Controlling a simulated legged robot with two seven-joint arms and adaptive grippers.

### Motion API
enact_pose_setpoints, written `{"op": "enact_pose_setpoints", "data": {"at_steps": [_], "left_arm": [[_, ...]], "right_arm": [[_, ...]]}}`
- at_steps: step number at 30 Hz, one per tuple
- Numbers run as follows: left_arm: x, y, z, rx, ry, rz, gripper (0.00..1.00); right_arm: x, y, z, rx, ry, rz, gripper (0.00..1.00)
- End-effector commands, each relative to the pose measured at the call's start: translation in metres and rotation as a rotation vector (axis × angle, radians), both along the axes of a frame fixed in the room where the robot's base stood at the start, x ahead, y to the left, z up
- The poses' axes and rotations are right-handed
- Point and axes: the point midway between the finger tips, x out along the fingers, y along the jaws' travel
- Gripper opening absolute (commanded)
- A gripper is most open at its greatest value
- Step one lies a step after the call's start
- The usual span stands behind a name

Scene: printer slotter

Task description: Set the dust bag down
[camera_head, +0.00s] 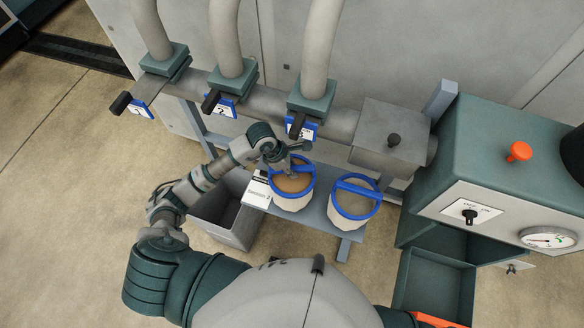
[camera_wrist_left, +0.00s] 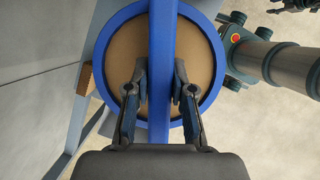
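The dust bag (camera_head: 292,200) is a pale round bag with a blue rim, a brown top and a blue bar handle. It is upright at the grey bench; I cannot tell if its base touches it. My left gripper (camera_head: 290,172) is over its top. In the left wrist view, the gripper (camera_wrist_left: 160,82) has one finger on each side of the bar of the dust bag (camera_wrist_left: 204,62), closed against it. A second similar bag (camera_head: 345,212) with a grey top stands to the right. My right gripper cannot be made out clearly.
A white labelled box (camera_head: 256,193) is just left of the bag. A grey open bin (camera_head: 228,212) stands on the floor further left. Pipes with numbered blue tags and black levers are behind the bench (camera_head: 315,221). A teal machine (camera_head: 470,150) stands at right.

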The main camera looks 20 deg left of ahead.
Motion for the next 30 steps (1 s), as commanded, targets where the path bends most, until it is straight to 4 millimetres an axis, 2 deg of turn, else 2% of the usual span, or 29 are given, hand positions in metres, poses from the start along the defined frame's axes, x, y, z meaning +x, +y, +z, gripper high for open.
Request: {"op": "enact_pose_setpoints", "data": {"at_steps": [1, 2, 12, 16, 18, 24, 30], "left_arm": [[0.000, 0.000, 0.000, 0.000, 0.000, 0.000, 0.39], [0.000, 0.000, 0.000, 0.000, 0.000, 0.000, 0.46], [0.001, 0.001, 0.002, 0.000, -0.002, -0.001, 0.46], [-0.001, 0.007, 0.014, 0.002, -0.005, 0.001, 0.46], [-0.002, 0.012, 0.027, 0.002, -0.007, 0.000, 0.46], [-0.022, 0.062, 0.023, 0.007, 0.001, 0.003, 0.46], [-0.038, 0.102, 0.024, 0.003, 0.002, 0.003, 0.46]], "right_arm": [[0.000, -0.001, 0.000, -0.001, 0.000, 0.000, 0.38], [0.000, -0.001, 0.000, -0.001, 0.001, 0.001, 0.38], [-0.001, -0.005, -0.001, -0.005, 0.001, 0.002, 0.38], [-0.001, -0.005, -0.007, -0.006, 0.002, 0.002, 0.38], [-0.002, -0.005, -0.012, -0.006, 0.003, 0.002, 0.38], [-0.003, -0.004, -0.028, -0.004, 0.005, 0.001, 0.38], [-0.005, -0.001, -0.040, -0.001, 0.007, 0.000, 0.38]]}}
